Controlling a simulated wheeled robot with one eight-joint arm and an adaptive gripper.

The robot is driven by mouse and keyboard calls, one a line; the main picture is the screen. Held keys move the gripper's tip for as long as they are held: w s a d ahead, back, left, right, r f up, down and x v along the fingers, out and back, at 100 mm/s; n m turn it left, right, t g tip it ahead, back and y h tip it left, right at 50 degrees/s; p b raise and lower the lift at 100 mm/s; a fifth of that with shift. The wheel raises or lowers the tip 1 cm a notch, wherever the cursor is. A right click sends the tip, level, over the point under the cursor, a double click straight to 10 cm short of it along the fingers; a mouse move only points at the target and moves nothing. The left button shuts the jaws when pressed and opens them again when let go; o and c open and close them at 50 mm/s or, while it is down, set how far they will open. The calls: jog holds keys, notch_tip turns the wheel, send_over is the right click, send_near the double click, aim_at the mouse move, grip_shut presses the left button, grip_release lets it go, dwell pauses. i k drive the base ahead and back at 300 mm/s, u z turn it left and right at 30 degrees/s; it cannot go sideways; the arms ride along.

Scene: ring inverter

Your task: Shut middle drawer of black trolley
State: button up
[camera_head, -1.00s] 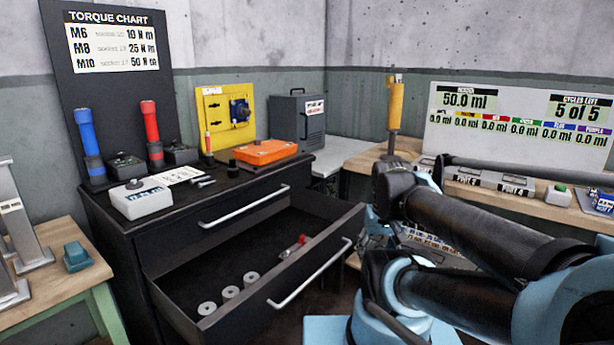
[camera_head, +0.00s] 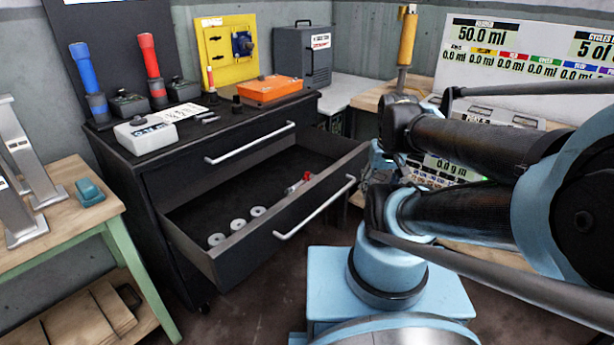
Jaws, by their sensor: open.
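The black trolley (camera_head: 165,230) stands left of centre in the head view. Its middle drawer (camera_head: 250,242) is pulled well out, with a silver bar handle (camera_head: 315,207) on its front. Several grey rings (camera_head: 237,224) and a small red-handled tool (camera_head: 300,183) lie inside it. The top drawer (camera_head: 230,157) above it is shut. My arm (camera_head: 480,150) reaches in from the right and folds near the drawer's right end. I cannot make out my gripper's fingers; no contact with the drawer shows.
A white scale-like box (camera_head: 145,136), blue and red tools and an orange case (camera_head: 268,89) stand on the trolley top. A wooden bench (camera_head: 60,215) is close on the left. Another bench with a white display board (camera_head: 520,50) is behind my arm. Floor is clear before the drawer.

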aim_at(230, 221)
jog(key=z, duration=0.35)
jog(key=k, duration=1.4)
jog(key=u, duration=0.3)
jog(key=i, duration=1)
